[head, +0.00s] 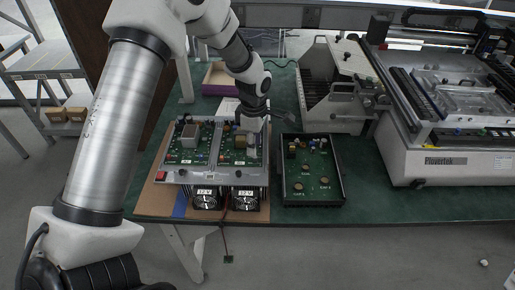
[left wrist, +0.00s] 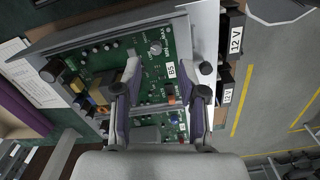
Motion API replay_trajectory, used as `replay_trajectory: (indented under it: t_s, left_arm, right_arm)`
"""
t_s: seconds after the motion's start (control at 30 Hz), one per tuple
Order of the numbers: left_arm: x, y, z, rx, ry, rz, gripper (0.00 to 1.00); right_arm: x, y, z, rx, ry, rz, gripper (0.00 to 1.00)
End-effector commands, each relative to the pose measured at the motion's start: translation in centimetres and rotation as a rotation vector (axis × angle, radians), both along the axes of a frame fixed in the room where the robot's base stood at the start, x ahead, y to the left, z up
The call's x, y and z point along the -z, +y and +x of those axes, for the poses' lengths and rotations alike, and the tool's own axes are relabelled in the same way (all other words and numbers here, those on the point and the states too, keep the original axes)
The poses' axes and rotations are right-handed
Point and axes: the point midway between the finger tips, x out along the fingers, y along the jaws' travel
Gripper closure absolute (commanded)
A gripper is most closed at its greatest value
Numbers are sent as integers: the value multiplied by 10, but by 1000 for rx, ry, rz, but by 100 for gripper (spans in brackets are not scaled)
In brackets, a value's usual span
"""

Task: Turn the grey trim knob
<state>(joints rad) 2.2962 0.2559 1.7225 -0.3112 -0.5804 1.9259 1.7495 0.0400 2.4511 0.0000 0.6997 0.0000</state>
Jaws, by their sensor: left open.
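A green circuit board (left wrist: 100,62) lies in a grey metal frame, with a small round grey knob (left wrist: 155,48) near its upper edge in the left wrist view; I take this as the trim knob. In that view my left gripper (left wrist: 168,72) is open over the board. Its two fingers straddle a white label, and the knob lies beyond the fingertips, apart from them. In the head view my left gripper (head: 250,124) is over the right part of the two-board unit (head: 214,150). The knob is too small to make out there. My right gripper is not in view.
Two fans with 12 V labels (head: 206,198) sit at the unit's front. A black tray with a green board (head: 313,196) stands to its right. A large white machine (head: 450,160) fills the table's right side. A purple-edged box (head: 218,80) is behind.

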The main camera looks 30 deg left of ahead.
Motion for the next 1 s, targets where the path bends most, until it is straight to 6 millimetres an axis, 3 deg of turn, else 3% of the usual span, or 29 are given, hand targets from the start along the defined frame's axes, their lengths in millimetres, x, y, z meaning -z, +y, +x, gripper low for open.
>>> replay_trajectory:
  t_s: [0.23, 0.5, 0.53, 0.63, 1.0]
  left_arm:
    - [40, 0, 0, 1, 1, 1, 59]
    - [45, 0, 0, 1, -1, 0, 59]
    - [45, 0, 0, 1, -1, 0, 66]
    - [45, 0, 0, 1, -1, 0, 100]
    - [46, 0, -1, 14, 3, -1, 100]
  right_arm:
    - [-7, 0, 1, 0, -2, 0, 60]
    - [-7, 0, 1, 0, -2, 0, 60]
    - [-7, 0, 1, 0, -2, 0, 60]
    - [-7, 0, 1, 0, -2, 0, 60]
    - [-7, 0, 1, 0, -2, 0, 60]
